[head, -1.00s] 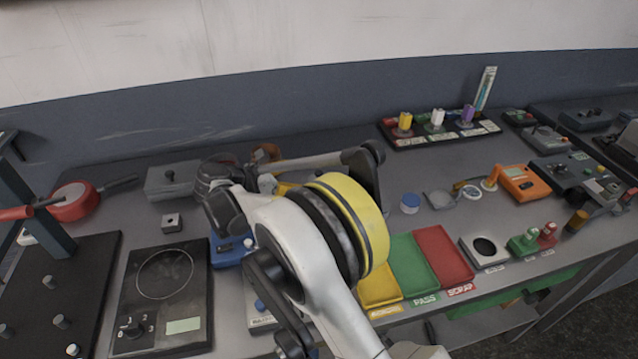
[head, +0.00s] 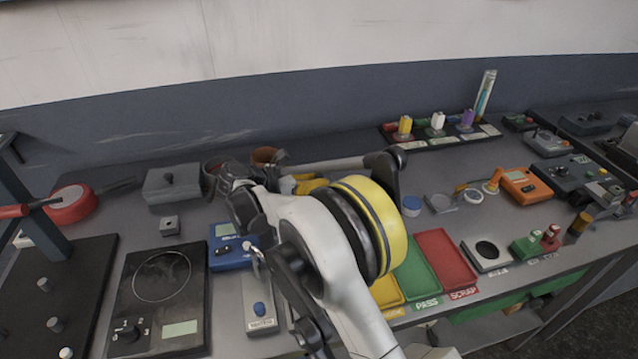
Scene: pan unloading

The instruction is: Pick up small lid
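A small grey block with a round knob on top (head: 169,225) sits on the table at the left, behind the hot plate. A larger grey box with a knobbed top (head: 172,186) stands behind it. I cannot tell for sure which of these tops is the small lid. My arm reaches over the middle of the table. My gripper (head: 226,178) appears as a dark, cluttered shape right of the grey box, apart from the small block. Its fingers are too small and overlapped to tell open from shut.
Yellow, green and red trays (head: 445,262) lie right of my arm. A brown round object (head: 265,156) is close behind my gripper.

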